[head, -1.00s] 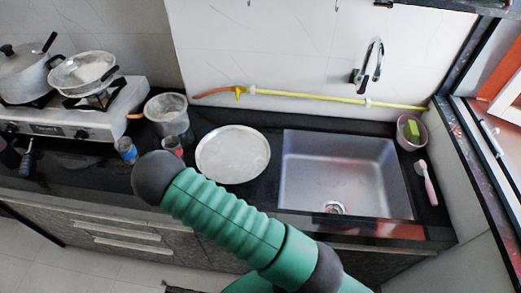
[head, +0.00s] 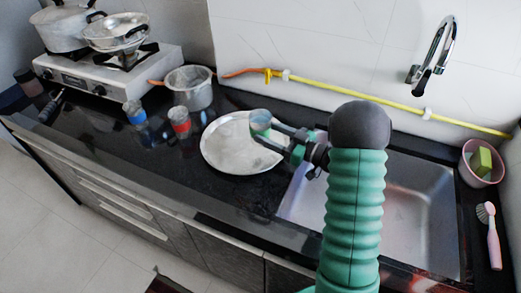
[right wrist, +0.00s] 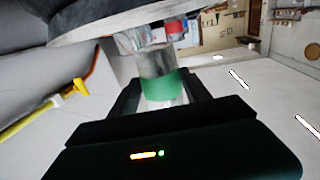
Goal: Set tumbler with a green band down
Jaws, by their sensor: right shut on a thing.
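The tumbler with a green band (head: 261,119) is a small clear cup, seen in the head view in front of the right part of the round metal plate (head: 225,155). My right gripper (head: 267,131) is shut on it from the right. In the right wrist view the tumbler (right wrist: 156,62) stands between the fingers, with its green band nearest the gripper and the plate's rim (right wrist: 130,22) close by. I cannot tell whether the tumbler touches the plate. Tumblers with a blue band (head: 136,112) and a red band (head: 180,122) stand left of the plate. My left gripper is not in view.
A metal pot (head: 192,92) stands behind the banded tumblers. A stove (head: 105,72) with pots is at far left. The sink (head: 415,215) lies right of the plate, partly behind my right arm. A yellow hose (head: 370,101) runs along the wall. Dark counter before the plate is clear.

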